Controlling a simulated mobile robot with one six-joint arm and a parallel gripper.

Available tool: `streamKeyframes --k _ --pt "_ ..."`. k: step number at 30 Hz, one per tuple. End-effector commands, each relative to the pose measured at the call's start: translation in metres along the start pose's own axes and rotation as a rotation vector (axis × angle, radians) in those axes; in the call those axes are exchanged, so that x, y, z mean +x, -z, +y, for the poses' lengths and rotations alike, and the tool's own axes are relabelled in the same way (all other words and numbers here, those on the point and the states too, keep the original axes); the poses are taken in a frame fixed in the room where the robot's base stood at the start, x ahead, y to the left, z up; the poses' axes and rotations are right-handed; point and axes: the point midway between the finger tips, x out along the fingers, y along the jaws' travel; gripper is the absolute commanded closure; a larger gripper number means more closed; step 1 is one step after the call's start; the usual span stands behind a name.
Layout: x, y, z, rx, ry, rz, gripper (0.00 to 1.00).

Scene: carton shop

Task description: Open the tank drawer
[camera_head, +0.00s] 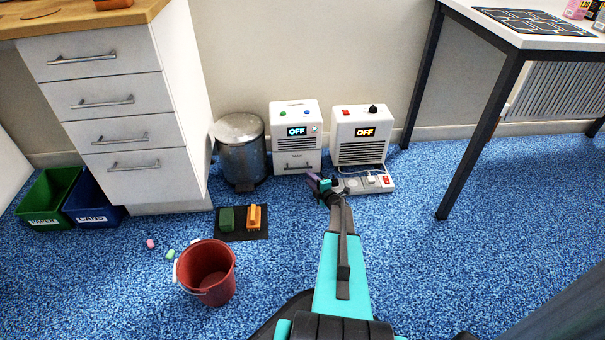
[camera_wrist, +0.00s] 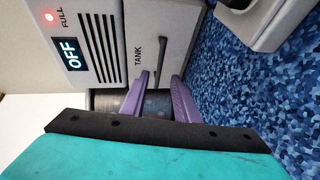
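The tank drawer (camera_head: 292,158) is the lower front of a white unit with an OFF display, standing against the wall. In the wrist view the drawer front (camera_wrist: 136,38) appears turned sideways, marked TANK, with a dark bar handle (camera_wrist: 162,52). The drawer looks shut, flush with the unit. My gripper (camera_head: 313,178) is low in front of the unit, toward its right side. In the wrist view its two purple fingers (camera_wrist: 160,76) are apart with nothing held. Their tips are near the handle's lower end; I cannot tell whether they touch it.
A second white OFF unit (camera_head: 358,138) and a power strip (camera_head: 368,184) stand close on the right. A metal bin (camera_head: 241,160) is close on the left. A red bucket (camera_head: 207,270) and a dark mat (camera_head: 242,234) lie nearer. Blue carpet in front is mostly clear.

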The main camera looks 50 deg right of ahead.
Motion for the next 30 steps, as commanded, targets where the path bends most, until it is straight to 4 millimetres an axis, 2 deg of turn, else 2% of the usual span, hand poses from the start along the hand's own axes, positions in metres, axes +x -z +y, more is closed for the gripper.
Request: streamKeyframes --k 1,6,15,21,30 --pt "0.010 -0.001 -0.003 0.000 -0.001 0.001 0.72" --pt "0.035 -0.001 -0.003 0.000 -0.001 0.001 0.72" --pt "0.072 -0.001 -0.002 0.000 -0.001 0.001 0.72" --pt "0.082 0.000 0.000 0.001 -0.001 0.000 0.72" --pt "0.082 0.000 0.000 0.001 0.000 0.000 0.72"
